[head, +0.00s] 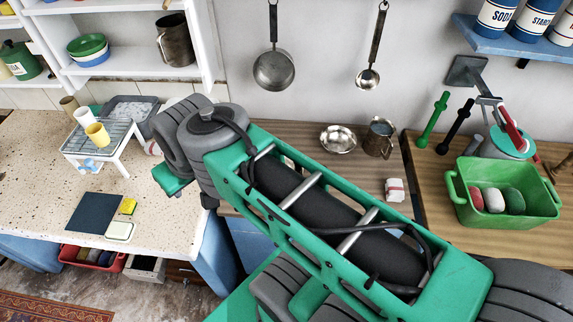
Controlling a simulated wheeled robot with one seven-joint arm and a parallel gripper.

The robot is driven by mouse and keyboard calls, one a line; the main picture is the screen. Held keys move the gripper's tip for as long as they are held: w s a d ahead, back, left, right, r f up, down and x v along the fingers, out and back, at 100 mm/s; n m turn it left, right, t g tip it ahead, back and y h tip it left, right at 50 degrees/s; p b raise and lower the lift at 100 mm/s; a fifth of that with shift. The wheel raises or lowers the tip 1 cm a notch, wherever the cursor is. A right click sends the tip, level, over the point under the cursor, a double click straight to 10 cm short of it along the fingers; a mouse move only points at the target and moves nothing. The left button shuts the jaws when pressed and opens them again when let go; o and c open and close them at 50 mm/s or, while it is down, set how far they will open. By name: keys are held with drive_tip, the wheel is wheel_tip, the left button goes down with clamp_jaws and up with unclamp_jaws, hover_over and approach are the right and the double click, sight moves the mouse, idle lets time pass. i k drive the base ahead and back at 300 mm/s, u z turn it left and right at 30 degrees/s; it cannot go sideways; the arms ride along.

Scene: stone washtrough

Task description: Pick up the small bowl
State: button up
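A small shiny metal bowl (338,138) stands upright on the brown wooden counter near the back wall, just behind my arm. Nothing holds it. Green and blue bowls (88,47) are stacked on the white shelf at the upper left. I cannot tell for sure which bowl the task names. My green and grey arm crosses the view from the lower right to the middle left. My gripper's fingers do not show, so I cannot see where they are relative to the bowl.
A metal mug (379,138) stands right of the metal bowl. A wrapped bar (394,190) lies in front. A green tub (504,195) holds several bars at the right. A white rack (102,143) with cups stands at the left. Ladles (274,70) hang on the wall.

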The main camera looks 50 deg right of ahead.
sight(335, 140)
drive_tip(key=z, duration=1.95)
